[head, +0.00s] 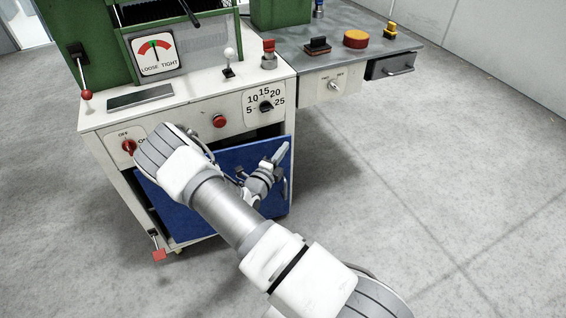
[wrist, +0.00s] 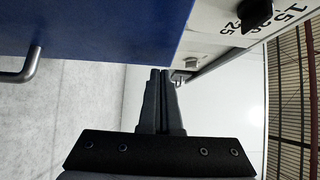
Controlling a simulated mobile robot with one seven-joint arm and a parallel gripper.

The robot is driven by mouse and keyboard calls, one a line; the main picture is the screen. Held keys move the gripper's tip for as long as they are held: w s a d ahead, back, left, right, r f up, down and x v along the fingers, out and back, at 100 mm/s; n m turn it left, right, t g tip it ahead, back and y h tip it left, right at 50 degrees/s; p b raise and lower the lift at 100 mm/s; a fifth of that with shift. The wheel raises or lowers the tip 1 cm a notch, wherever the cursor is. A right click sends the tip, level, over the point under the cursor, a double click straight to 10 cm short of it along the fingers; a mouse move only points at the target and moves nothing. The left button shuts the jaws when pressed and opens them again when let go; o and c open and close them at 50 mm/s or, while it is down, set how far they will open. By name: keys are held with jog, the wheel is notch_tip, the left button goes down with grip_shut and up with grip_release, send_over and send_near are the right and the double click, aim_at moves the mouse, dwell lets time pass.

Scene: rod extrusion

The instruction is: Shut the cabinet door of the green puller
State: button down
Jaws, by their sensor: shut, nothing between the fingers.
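The green puller (head: 85,38) stands on a white cabinet with dials and knobs. Its blue cabinet door (head: 178,212) stands ajar, with a dark gap along its top edge under the control panel. The door also fills the upper left of the wrist view (wrist: 90,30). A grey bar handle (wrist: 22,72) is on the door's outer face. My gripper (head: 279,153) is shut and empty near the door's upper right part. In the wrist view its fingertips (wrist: 160,72) lie just below the door's edge; I cannot tell whether they touch it. My arm hides part of the door.
A grey side table (head: 345,50) with a red-and-yellow button (head: 355,39) and a small drawer (head: 390,66) adjoins the cabinet on the right. A red pedal-like piece (head: 159,255) sticks out low at the cabinet's left. The concrete floor on the right is clear.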

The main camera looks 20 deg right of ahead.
jog(key=shift+w, duration=0.45)
